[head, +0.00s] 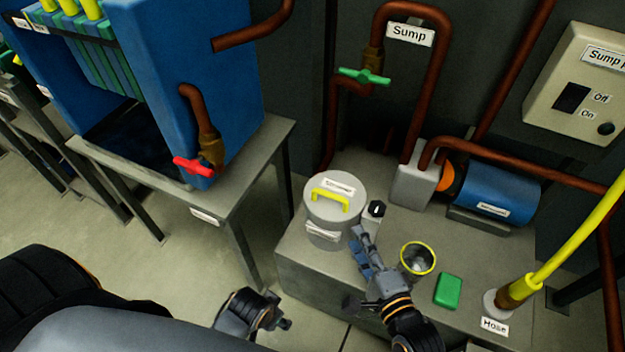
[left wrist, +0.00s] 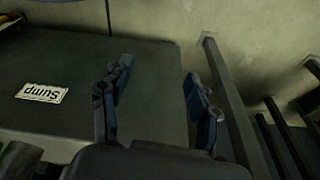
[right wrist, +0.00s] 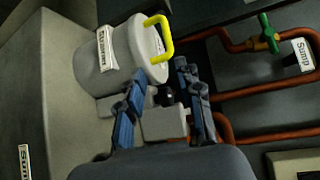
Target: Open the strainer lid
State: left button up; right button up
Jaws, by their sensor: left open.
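The strainer (head: 324,236) is a grey cylinder standing on the grey sump tank. Its round lid (head: 352,184) has a yellow handle (head: 331,197) and a label, and lies flat on top. The strainer and handle (right wrist: 163,38) also show in the right wrist view. A small grey box with a black knob (head: 376,209) stands right beside it. My right gripper (head: 362,243) is open and empty, just in front of the box and beside the strainer. The knob shows between its fingers in the right wrist view. My left gripper (left wrist: 155,80) is open and empty, low in front of the tank.
A yellow-rimmed cup (head: 418,260) and a green block (head: 448,291) are on the tank right of my right gripper. A blue pump motor (head: 495,195), brown pipes and a yellow hose (head: 575,242) are behind and right. A metal table (head: 240,165) stands left.

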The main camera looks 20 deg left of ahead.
aim_at(331, 194)
jog(key=shift+y, duration=0.3)
jog(key=x, duration=0.4)
jog(key=b+x, duration=0.1)
jog(key=x, duration=0.3)
jog(key=r+b+x, duration=0.1)
jog(key=x, duration=0.3)
jog(key=shift+w+a, duration=0.2)
jog(key=shift+a, duration=0.25)
jog(key=shift+w+a+b, duration=0.3)
jog(key=shift+w+a, duration=0.05)
pick_arm(q)
jog(key=w+v, duration=0.2)
jog(key=v, duration=0.8)
jog(key=shift+w+r+t, duration=0.3)
jog(key=shift+w+r, duration=0.05)
jog(key=shift+w, duration=0.05)
pick_arm(e)
grip_shut()
